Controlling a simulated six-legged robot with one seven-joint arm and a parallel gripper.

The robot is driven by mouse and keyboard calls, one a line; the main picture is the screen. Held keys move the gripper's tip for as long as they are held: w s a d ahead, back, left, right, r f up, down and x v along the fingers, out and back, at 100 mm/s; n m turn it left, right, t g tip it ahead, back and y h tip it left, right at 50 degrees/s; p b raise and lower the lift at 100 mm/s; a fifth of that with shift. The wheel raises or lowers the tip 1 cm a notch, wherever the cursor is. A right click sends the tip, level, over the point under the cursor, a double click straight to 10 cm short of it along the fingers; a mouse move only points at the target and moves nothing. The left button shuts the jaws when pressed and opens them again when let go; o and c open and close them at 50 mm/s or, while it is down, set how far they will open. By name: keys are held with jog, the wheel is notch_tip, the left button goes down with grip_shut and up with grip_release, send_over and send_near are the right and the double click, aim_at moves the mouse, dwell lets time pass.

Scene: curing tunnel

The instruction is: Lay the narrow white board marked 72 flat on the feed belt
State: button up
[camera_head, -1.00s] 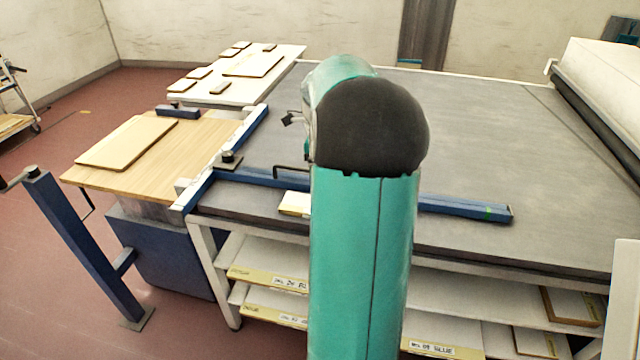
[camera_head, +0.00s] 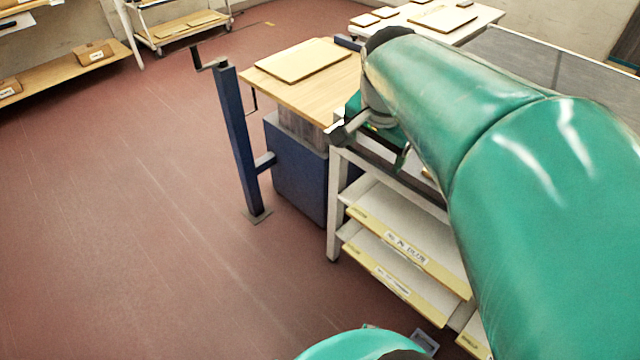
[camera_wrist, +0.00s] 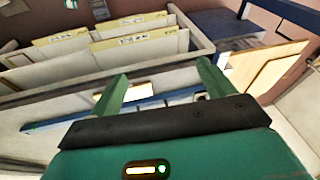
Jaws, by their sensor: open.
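My gripper (camera_wrist: 163,70) is open and empty in the wrist view, its two green fingers spread. A small pale cream piece (camera_wrist: 108,93) shows behind the left finger, beside the blue guide bar (camera_wrist: 70,121); it may be the narrow white board, but no number can be read.
A wooden table (camera_head: 282,88) with a flat tan board (camera_head: 305,60) stands beside the belt. A blue crank post (camera_head: 238,140) stands left. Another table (camera_head: 480,22) holds small pieces. The red floor at left is clear.

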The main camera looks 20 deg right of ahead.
jog(key=s+a+f+n+t+y, duration=0.1)
jog(key=s+a+f+n+t, duration=0.1)
jog(key=s+a+n, duration=0.6)
jog(key=a+n, duration=0.4)
jog(key=shift+t+y, duration=0.3)
jog(key=shift+s+d, duration=0.1)
jog(key=shift+d, duration=0.05)
